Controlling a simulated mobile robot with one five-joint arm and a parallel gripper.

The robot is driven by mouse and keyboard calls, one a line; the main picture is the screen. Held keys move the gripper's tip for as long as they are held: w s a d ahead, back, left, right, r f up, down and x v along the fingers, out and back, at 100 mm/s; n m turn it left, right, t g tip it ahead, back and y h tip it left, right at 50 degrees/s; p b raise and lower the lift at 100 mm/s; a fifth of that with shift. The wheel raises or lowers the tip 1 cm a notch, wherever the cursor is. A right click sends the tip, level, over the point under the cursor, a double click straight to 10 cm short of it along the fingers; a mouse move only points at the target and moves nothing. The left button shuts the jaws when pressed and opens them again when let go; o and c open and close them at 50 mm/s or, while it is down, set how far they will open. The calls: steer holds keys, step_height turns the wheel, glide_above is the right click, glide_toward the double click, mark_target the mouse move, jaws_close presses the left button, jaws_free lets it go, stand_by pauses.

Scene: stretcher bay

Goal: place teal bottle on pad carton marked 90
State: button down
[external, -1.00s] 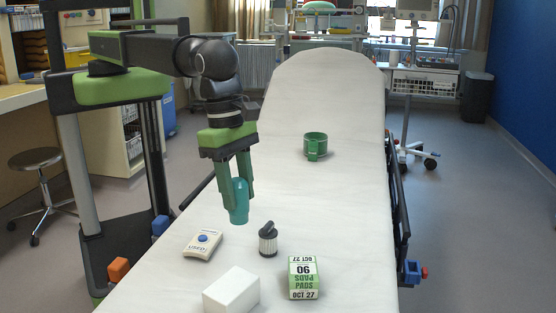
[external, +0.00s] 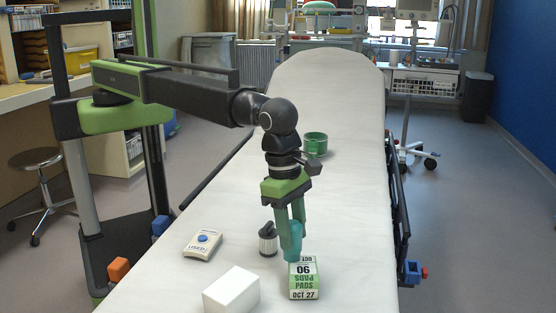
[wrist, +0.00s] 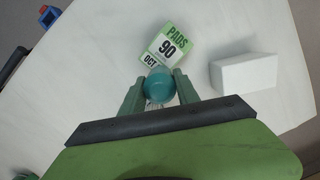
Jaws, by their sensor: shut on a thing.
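The teal bottle (external: 291,243) is between the fingers of my gripper (external: 291,232), which is shut on it. In the wrist view the bottle (wrist: 159,86) shows between the two green fingertips of my gripper (wrist: 160,92). The green and white pad carton marked 90 (external: 303,283) stands on the stretcher. The bottle's lower end is at the carton's far top edge in the external view. I cannot tell whether they touch. In the wrist view the carton (wrist: 171,45) lies just beyond the bottle, its 90 face showing and its near part hidden.
A plain white box (external: 231,291) stands left of the carton. A dark-topped small canister (external: 268,240) is close to the left of my gripper. A white device with a blue button (external: 203,244) lies further left. A green mug (external: 315,144) stands farther back. The stretcher's right side is clear.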

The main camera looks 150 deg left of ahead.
steer(key=shift+r, duration=0.1)
steer(key=c, duration=0.9)
jaws_free()
step_height(320, 180, up, 12)
steer(key=s+p, duration=0.2)
steer(key=p, duration=1.1)
steer(key=s+d+n, duration=0.7)
steer(key=s+n, duration=0.3)
steer(key=s, duration=0.1)
steer(key=s+d+n+g, duration=0.1)
steer(key=s+d+n, duration=0.6)
steer(key=s+n, duration=0.4)
steer(key=s+d+n, duration=0.6)
steer(key=s+n, duration=0.4)
steer(key=s, duration=0.2)
steer(key=shift+s+d+f+n+g+h+b, duration=0.2)
steer(key=shift+d+n+g+h+b, duration=0.1)
steer(key=shift+d+h+b, duration=0.1)
